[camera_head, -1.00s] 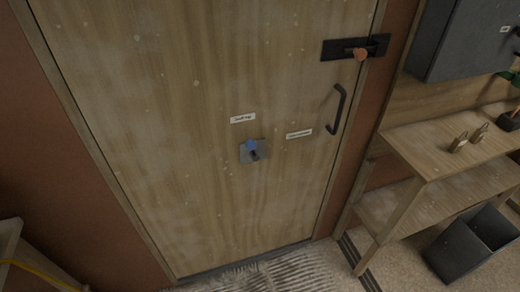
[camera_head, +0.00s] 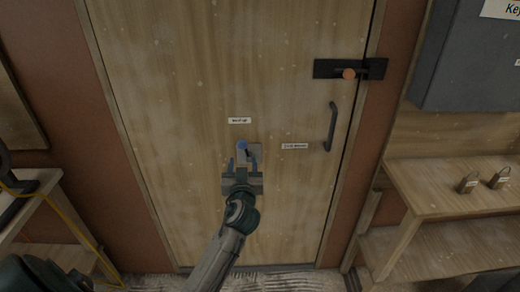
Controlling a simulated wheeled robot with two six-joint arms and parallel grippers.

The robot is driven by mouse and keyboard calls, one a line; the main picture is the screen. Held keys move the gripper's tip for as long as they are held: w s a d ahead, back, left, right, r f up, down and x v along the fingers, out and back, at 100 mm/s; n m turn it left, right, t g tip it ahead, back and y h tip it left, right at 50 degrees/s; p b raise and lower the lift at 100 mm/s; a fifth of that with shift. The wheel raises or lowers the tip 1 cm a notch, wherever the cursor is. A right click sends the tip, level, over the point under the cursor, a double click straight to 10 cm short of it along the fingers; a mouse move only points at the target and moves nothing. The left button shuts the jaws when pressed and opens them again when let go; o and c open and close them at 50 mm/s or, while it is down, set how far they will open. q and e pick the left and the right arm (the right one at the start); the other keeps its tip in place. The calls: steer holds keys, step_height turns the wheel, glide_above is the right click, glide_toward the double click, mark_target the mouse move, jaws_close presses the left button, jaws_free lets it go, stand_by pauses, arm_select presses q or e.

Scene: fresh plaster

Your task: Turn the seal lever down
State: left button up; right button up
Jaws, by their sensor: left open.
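The lever's exact angle is partly hidden. My right gripper is not in view.
A black latch with an orange knob (camera_head: 348,74) and a dark pull handle (camera_head: 332,127) are on the door's right side. A bench with two brass padlocks (camera_head: 468,183) stands right, under a grey cabinet (camera_head: 468,60). A wooden table (camera_head: 42,182) stands left.

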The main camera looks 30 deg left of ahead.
mark_target(242, 146)
arm_select(q)
steer(key=p+x, duration=0.1)
steer(key=x, duration=0.3)
steer(key=shift+w+a, duration=0.1)
steer(key=shift+a, duration=0.25)
steer(key=p+x, duration=0.2)
steer(key=x, duration=0.3)
steer(key=shift+w, duration=0.15)
steer(key=shift+w+a+f, duration=0.15)
steer(key=shift+w+a, duration=0.1)
steer(key=shift+w, duration=0.25)
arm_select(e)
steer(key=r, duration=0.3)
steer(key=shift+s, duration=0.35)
arm_select(q)
steer(key=c, duration=1)
jaws_close()
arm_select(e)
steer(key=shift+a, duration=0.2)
